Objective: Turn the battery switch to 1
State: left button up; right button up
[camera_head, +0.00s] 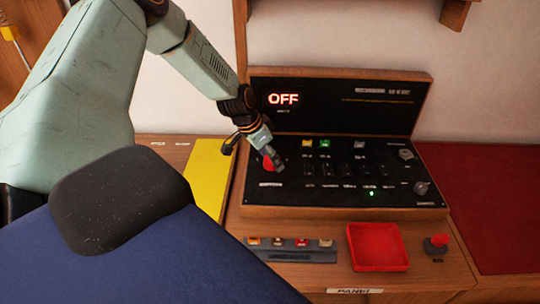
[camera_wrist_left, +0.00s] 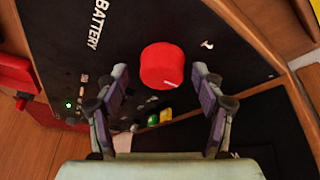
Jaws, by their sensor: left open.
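The battery switch is a round red knob (camera_head: 268,163) at the left end of the black control panel (camera_head: 320,195). In the left wrist view the knob (camera_wrist_left: 160,62) shows whole, with a white pointer line near its lower right edge and the word BATTERY to its left. The panel's display (camera_head: 284,99) reads OFF. My left gripper (camera_head: 272,157) is open, its two fingers (camera_wrist_left: 160,80) on either side of the knob in the wrist view; contact is not clear. My right gripper is not in view.
Several small switches and two grey knobs (camera_head: 405,154) fill the panel. A yellow sheet (camera_head: 207,172) lies left of it. In front are a fuse strip (camera_head: 290,256), a red tray (camera_head: 377,248) and a red-topped control (camera_head: 438,244). A red mat (camera_head: 490,195) lies right.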

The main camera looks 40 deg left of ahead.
pick_arm(q)
jog(key=shift+w+a+f, duration=0.1)
jog(key=shift+w+f, duration=0.1)
jog(key=shift+a, duration=0.15)
jog(key=shift+c, duration=0.2)
